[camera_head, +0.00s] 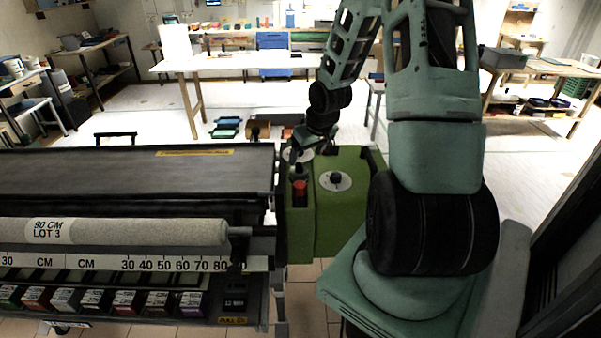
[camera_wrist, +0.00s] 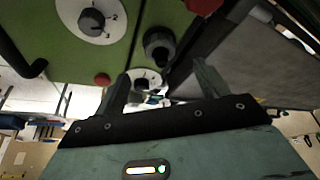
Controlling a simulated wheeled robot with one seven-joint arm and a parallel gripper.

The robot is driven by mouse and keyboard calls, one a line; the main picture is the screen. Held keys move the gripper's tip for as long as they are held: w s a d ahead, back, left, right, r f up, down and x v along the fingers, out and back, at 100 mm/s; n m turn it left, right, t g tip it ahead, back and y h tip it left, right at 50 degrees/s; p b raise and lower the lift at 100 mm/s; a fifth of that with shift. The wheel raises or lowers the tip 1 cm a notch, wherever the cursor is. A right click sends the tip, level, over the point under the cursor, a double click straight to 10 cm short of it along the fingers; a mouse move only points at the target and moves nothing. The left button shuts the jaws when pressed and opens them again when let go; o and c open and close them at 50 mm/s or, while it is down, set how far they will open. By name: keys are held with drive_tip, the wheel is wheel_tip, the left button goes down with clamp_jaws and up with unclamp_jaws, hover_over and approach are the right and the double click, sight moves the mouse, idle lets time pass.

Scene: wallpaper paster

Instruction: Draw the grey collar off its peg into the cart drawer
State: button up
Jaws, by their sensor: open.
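The grey collar (camera_wrist: 158,44) looks like a dark grey ring on a short peg on the green machine housing. In the wrist view it lies just beyond and between my fingertips, with a gap to both fingers. My gripper (camera_wrist: 162,82) is open and empty. In the head view my gripper (camera_head: 303,152) hangs over the left part of the green housing (camera_head: 340,220) and largely hides the collar there. A drawer-like tray (camera_head: 234,319) with a yellow label sits low at the front of the machine; I cannot tell if it is the cart drawer.
A red button (camera_head: 299,188) and a round dial (camera_head: 336,181) are close to my gripper on the housing. A paper roll (camera_head: 130,232) lies along the machine on the left. Several small boxes (camera_head: 112,302) stand below it. Worktables stand farther back.

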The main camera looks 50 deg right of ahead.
sight(301, 168)
drive_tip(key=x, duration=0.8)
drive_tip(key=shift+w+f, duration=0.1)
drive_tip(key=shift+f, duration=0.15)
drive_tip(key=shift+c, duration=0.3)
drive_tip(key=shift+r, duration=0.1)
drive_tip(key=c, duration=1.1)
